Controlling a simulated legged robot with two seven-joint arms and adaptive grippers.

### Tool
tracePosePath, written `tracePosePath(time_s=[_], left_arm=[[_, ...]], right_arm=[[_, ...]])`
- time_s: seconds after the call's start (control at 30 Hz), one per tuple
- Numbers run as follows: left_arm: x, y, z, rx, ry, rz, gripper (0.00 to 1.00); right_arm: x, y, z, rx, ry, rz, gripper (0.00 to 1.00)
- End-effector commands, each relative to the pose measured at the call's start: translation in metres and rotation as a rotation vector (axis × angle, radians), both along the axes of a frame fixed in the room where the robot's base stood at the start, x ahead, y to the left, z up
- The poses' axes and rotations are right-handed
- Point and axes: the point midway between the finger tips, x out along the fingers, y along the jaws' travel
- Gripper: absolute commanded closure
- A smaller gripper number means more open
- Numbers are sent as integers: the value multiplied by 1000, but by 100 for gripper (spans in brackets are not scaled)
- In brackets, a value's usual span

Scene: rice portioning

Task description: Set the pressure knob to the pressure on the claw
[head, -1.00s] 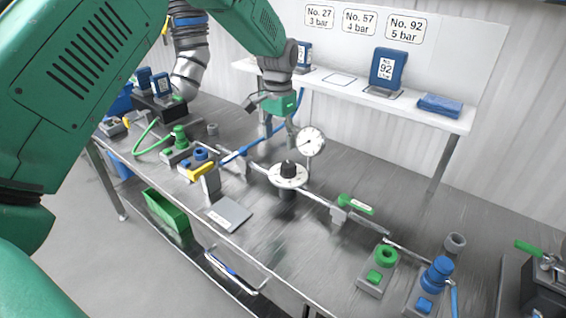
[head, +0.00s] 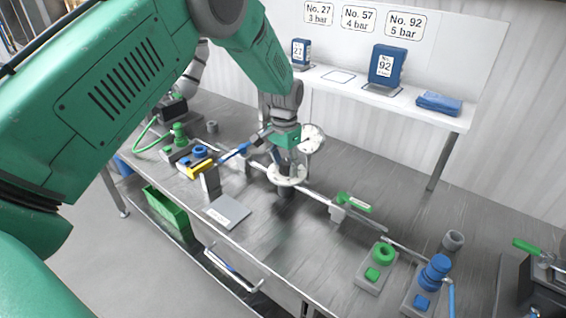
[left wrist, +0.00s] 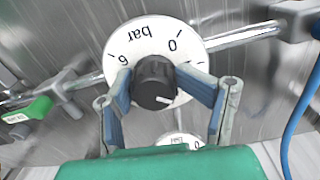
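The black pressure knob (left wrist: 155,82) sits in the middle of a white dial (left wrist: 150,35) reading "bar", 0, 1 and 6, upside down in the left wrist view. Its white mark points to lower right there. My left gripper (left wrist: 153,80) reaches down over it, with one blue-padded finger on each side; I cannot tell whether the pads touch it. In the head view my left gripper (head: 287,165) hides the knob, and the dial (head: 284,178) shows below. The round gauge (head: 312,138) stands just behind, partly hidden. My right gripper is out of view.
Signs (head: 404,25) pair No. 27 with 3 bar, No. 57 with 4 bar, No. 92 with 5 bar. Blue packs No. 27 (head: 300,52) and No. 92 (head: 387,65) stand on the shelf. A green-handled valve (head: 354,202) sits right along the pipe.

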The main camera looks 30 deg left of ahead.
Motion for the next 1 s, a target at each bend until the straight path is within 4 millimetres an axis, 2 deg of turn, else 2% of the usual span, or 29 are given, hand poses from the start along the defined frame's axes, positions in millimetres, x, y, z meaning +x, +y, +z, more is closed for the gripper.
tracePosePath(time_s=[0.03,0.2,1.0], left_arm=[[3,6,6,16,-12,3,83],[4,6,7,13,-15,3,92],[5,7,2,5,-11,-2,92]], right_arm=[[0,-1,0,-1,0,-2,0],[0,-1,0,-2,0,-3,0],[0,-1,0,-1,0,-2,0]])
